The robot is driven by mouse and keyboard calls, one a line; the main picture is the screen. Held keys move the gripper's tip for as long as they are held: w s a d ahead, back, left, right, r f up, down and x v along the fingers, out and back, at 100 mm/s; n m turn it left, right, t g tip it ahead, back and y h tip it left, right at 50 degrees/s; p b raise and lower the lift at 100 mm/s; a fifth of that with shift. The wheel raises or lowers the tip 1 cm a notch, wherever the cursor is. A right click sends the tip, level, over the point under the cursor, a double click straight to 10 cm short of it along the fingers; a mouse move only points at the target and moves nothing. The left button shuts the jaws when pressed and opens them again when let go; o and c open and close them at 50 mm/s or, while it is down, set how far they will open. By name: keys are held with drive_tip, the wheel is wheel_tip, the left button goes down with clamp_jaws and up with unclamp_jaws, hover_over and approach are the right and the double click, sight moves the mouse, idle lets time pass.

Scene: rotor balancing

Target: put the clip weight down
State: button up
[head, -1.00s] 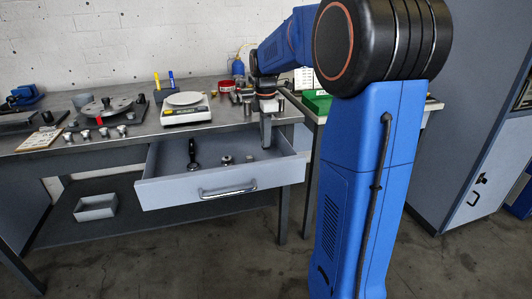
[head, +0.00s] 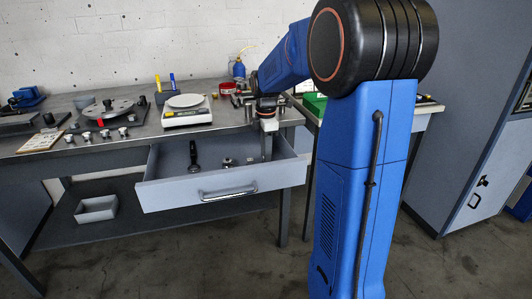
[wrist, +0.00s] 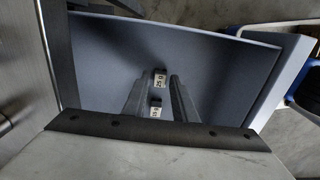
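My gripper (head: 266,156) points straight down into the right part of the open grey drawer (head: 165,192). In the wrist view its two fingers (wrist: 159,90) stand either side of a gap over the drawer floor. Two small clip weights with pale, number-marked faces show there: one near the fingertips (wrist: 160,78), one nearer the camera (wrist: 156,108). I cannot tell whether the fingers touch either weight. In the head view a small piece (head: 250,161) lies in the drawer just left of the gripper. The tips are partly hidden behind the drawer front.
The drawer also holds a black-handled tool (head: 194,156) and a small round part (head: 227,162). The drawer walls stand close around my gripper. Above on the bench (head: 140,140) are a scale (head: 186,113), a rotor disc (head: 108,108) and several small knobs.

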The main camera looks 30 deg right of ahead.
drive_tip(key=shift+o, duration=0.2)
drive_tip(key=shift+r, duration=0.1)
wheel_tip(320, 180, up, 11)
drive_tip(key=s+a+r+m+t, duration=0.1)
drive_tip(key=s+a+r+m, duration=0.1)
drive_tip(key=s+a+m, duration=0.35)
drive_tip(key=s+a+f+m+t, duration=0.1)
drive_tip(key=s+a+f+m, duration=0.2)
drive_tip(key=s, duration=0.5)
drive_tip(key=s+a+f+m+t, duration=0.1)
drive_tip(key=s+a+f+m, duration=0.2)
drive_tip(key=s, duration=0.5)
drive_tip(key=s+a+f+m+t, duration=0.1)
drive_tip(key=s+a+f+m, duration=0.2)
drive_tip(key=s, duration=0.5)
wheel_tip(320, 180, down, 2)
drive_tip(key=shift+s+a+f+t, duration=0.25)
drive_tip(key=shift+s+a+t, duration=0.15)
drive_tip(key=shift+a, duration=0.25)
